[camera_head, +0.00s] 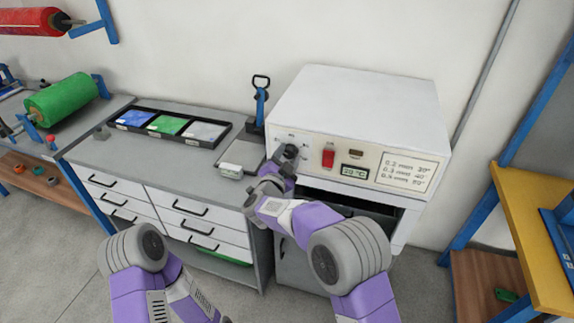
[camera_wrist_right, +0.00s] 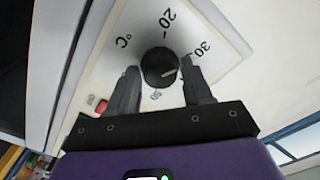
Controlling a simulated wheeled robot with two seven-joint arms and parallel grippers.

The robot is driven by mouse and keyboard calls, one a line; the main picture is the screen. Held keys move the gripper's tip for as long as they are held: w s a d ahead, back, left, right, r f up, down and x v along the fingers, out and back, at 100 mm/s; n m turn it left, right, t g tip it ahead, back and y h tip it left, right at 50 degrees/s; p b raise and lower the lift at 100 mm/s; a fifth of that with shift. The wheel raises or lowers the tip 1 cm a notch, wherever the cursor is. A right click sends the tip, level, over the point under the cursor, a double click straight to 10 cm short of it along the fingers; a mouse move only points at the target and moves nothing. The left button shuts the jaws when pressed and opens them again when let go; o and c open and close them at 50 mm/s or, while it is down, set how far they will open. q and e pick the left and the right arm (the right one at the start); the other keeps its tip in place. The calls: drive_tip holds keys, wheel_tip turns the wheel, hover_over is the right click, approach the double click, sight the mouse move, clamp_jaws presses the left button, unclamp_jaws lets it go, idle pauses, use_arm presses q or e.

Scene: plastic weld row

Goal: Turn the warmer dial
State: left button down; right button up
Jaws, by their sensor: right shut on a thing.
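The warmer (camera_head: 350,105) is a white box on the right of the bench, with a front panel. Its round black dial (camera_wrist_right: 160,68) shows in the right wrist view, beside a printed scale with 20 and 30. The dial's white mark points right, roughly toward the 30. My right gripper (camera_wrist_right: 159,72) has one finger on each side of the dial and is shut on it. In the head view the right gripper (camera_head: 283,165) covers part of the dial (camera_head: 291,151). My left arm is at the lower left; its gripper is not visible.
The panel has a red switch (camera_head: 328,155), a small green display (camera_head: 354,172) too small to read surely, and a printed temperature label (camera_head: 408,171). The opening below is dark. Left of it stand a blue-handled tool (camera_head: 260,105) and a tray of colored sheets (camera_head: 128,118).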

drive_tip(key=shift+f+m+b, duration=0.1)
drive_tip(key=shift+m+b, duration=0.45)
drive_tip(key=shift+m, duration=0.05)
drive_tip(key=o, duration=1)
drive_tip(key=shift+o, duration=0.2)
drive_tip(key=v, duration=0.7)
drive_tip(key=shift+s+p, duration=0.3)
drive_tip(key=shift+p, duration=0.05)
drive_tip(key=shift+a, duration=0.1)
